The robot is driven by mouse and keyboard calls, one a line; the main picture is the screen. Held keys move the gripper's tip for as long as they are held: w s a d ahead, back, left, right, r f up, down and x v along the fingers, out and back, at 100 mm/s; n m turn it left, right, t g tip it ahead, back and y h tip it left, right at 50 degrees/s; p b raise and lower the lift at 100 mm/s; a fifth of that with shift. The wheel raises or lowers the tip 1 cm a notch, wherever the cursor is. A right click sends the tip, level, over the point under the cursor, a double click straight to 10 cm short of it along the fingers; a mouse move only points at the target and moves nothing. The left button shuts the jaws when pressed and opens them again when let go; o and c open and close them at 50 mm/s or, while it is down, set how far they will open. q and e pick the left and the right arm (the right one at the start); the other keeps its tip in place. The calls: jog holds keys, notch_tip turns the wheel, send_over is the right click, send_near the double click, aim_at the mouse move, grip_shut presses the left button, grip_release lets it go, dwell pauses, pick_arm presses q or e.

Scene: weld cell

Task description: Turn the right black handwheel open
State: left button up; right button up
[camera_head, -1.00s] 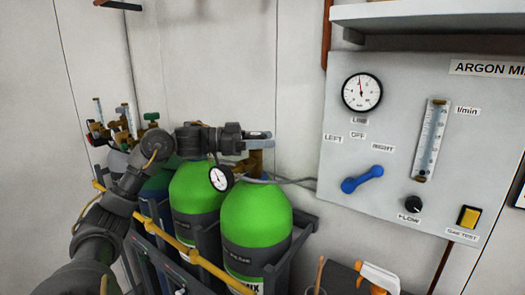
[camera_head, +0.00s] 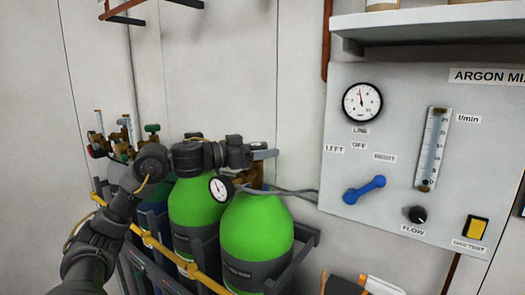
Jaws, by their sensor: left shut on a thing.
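Two green gas cylinders stand in a rack, a left one (camera_head: 197,197) and a right one (camera_head: 256,228). The right cylinder's brass valve (camera_head: 256,175) shows just under my left gripper (camera_head: 264,154). My left arm comes in from the left, and this gripper lies level over the valve top, shut on what is there. The black handwheel is hidden behind the fingers, so how far it is turned cannot be seen. A small round gauge (camera_head: 221,189) sits beside the valve. My right gripper is out of view.
A yellow bar (camera_head: 160,247) runs across the front of the rack. A grey panel at right carries a line gauge (camera_head: 362,102), a blue lever (camera_head: 364,190), a flow tube (camera_head: 432,150) and a flow knob (camera_head: 417,214). A shelf (camera_head: 430,22) juts out above it.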

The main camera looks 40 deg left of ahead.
pick_arm(q)
jog(key=o, duration=1)
jog(key=shift+s+a+f, duration=0.15)
jog(key=shift+s, duration=0.05)
jog(key=b+v, duration=0.6)
jog(key=v, duration=0.4)
jog(key=shift+s, duration=0.15)
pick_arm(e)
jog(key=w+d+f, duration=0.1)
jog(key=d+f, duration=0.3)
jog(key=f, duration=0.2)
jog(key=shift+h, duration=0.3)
